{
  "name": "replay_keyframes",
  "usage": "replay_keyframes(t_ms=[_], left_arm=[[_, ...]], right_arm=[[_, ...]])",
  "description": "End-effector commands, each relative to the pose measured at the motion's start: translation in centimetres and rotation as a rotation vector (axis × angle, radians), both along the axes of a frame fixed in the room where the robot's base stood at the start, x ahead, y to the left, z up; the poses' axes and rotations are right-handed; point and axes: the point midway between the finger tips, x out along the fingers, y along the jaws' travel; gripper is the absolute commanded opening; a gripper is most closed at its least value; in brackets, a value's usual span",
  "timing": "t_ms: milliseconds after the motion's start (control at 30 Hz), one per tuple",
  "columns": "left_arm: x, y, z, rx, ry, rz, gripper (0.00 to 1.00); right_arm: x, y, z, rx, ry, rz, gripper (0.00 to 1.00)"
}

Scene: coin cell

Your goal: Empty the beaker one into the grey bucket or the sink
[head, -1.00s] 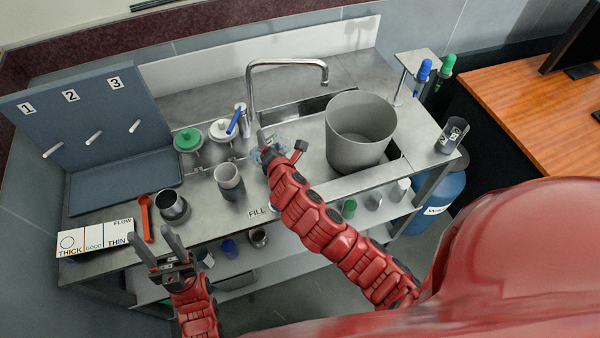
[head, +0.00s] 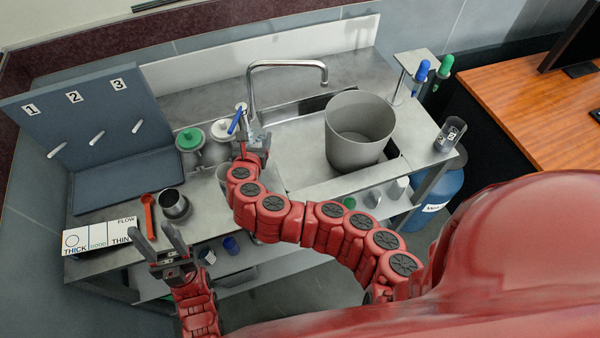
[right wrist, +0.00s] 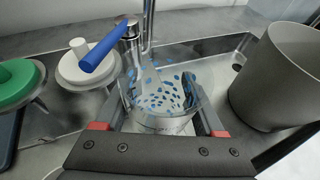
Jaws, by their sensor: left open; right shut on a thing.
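My right gripper (right wrist: 160,118) is shut on a clear glass beaker (right wrist: 168,92) dotted with blue flecks. The beaker looks roughly upright; its number cannot be read. In the head view my right gripper (head: 254,142) is near the tap, left of the grey bucket, and mostly hides the beaker. The large grey bucket (head: 358,150) stands at the sink (head: 300,142); it also shows at the right of the right wrist view (right wrist: 280,85). My left gripper (head: 153,232) is open and empty, in front of the bench's left part.
The tap (head: 252,85) rises behind the sink. Green-lidded (head: 189,139) and white-lidded (head: 221,130) containers stand left of my right gripper. A metal cup (head: 175,205) and red spoon (head: 148,212) are further left. Another labelled beaker (head: 450,136) stands at the bench's right end.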

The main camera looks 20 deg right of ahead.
Motion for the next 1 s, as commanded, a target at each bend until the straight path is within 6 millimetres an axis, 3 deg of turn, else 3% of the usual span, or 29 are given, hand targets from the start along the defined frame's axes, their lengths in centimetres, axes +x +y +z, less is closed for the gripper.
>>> replay_keyframes(t_ms=[167,600,1000], left_arm=[[0.0,0.0,0.6,0.0,0.0,0.0,0.5],[0.0,0.0,4.9,0.0,0.0,0.0,0.5],[0.0,0.0,4.4,0.0,0.0,0.0,0.5]], right_arm=[[0.0,0.2,0.9,-0.026,0.006,0.001,0.11],[0.1,0.3,6.3,-0.028,0.005,0.004,0.11],[0.0,-0.1,5.6,-0.028,0.007,0.009,0.11]])
